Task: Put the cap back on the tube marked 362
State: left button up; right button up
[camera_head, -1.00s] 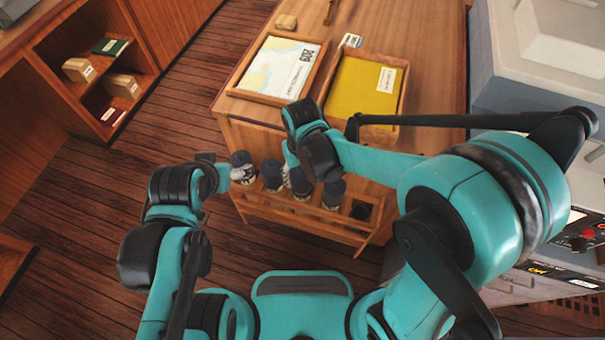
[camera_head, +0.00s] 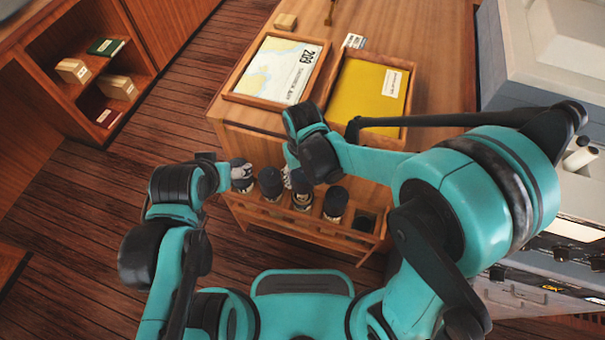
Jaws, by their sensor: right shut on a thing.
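Several dark-topped tubes stand in a low wooden rack (camera_head: 300,239) on the front of the wooden cabinet. The leftmost tube (camera_head: 241,180) is beside my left gripper (camera_head: 231,178), whose fingers are too small to read. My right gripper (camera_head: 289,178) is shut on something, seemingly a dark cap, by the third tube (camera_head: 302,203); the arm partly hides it. I cannot tell whether the cap touches that tube. A second tube (camera_head: 270,184) and a fourth tube (camera_head: 335,205) stand either side. I cannot read the number 362 on any tube.
On the cabinet top lie a framed chart (camera_head: 278,70) and a tray with a yellow folder (camera_head: 368,88). A grey console (camera_head: 525,60) stands close on the right. A shelf (camera_head: 100,90) and open floor are on the left.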

jog(key=shift+f+b, duration=0.5)
jog(key=shift+f, duration=0.4)
jog(key=shift+f+b, duration=2.3)
jog(key=shift+f, duration=0.05)
dwell(1.9)
jog(key=o, duration=1.6)
jog(key=shift+o, duration=0.2)
jog(key=shift+r, duration=0.1)
jog(key=shift+r+p, duration=2.8)
jog(key=shift+r, duration=0.7)
